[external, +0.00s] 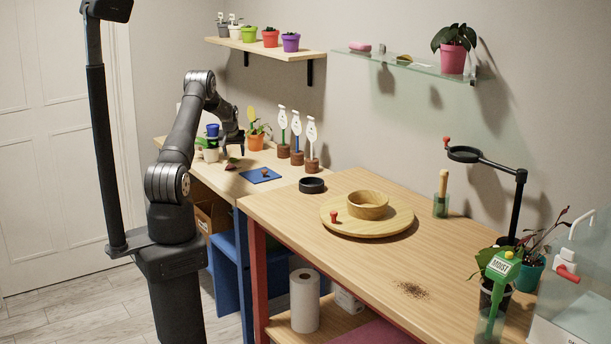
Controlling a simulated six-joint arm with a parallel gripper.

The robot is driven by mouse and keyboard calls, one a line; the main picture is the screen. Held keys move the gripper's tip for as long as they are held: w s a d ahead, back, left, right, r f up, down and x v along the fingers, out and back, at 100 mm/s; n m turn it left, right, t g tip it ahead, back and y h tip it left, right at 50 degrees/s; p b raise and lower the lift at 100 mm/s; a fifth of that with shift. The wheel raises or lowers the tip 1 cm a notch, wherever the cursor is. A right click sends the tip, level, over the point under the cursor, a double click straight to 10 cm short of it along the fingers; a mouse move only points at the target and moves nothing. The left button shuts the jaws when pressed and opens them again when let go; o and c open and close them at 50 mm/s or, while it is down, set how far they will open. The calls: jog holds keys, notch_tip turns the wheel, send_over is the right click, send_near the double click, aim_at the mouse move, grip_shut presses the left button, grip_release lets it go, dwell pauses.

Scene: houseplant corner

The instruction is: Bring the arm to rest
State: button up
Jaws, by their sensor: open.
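My gripper (233,145) is at the end of my bent arm, over the far left wooden bench. It points down and is open, with nothing seen between its fingers.
A blue mat (260,175), a black ring-shaped dish (311,185) and several tags on brown stands (297,157) are near the gripper. A round wooden board (385,231) carries a wooden bowl (368,205). Shelves (265,47) hang above. The near bench has bare room around spilled soil (411,290).

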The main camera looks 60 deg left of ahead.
jog(key=v, duration=0.9)
jog(key=x, duration=1.1)
jog(key=shift+f, duration=0.25)
jog(key=shift+w+a, duration=0.1)
jog(key=shift+a, duration=0.05)
notch_tip(320, 180, up, 4)
jog(key=shift+f, duration=0.25)
jog(key=w+d+r, duration=0.3)
jog(key=d+r, duration=0.4)
jog(key=d, duration=0.4)
notch_tip(320, 180, up, 13)
jog(key=w+d+m, duration=0.2)
jog(key=w+d, duration=0.8)
jog(key=d, duration=0.4)
jog(key=shift+w+d+m+t+h, duration=0.2)
jog(key=shift+d+m+t+h, duration=0.1)
jog(key=shift+d+h, duration=0.1)
jog(key=shift+a+f, duration=0.1)
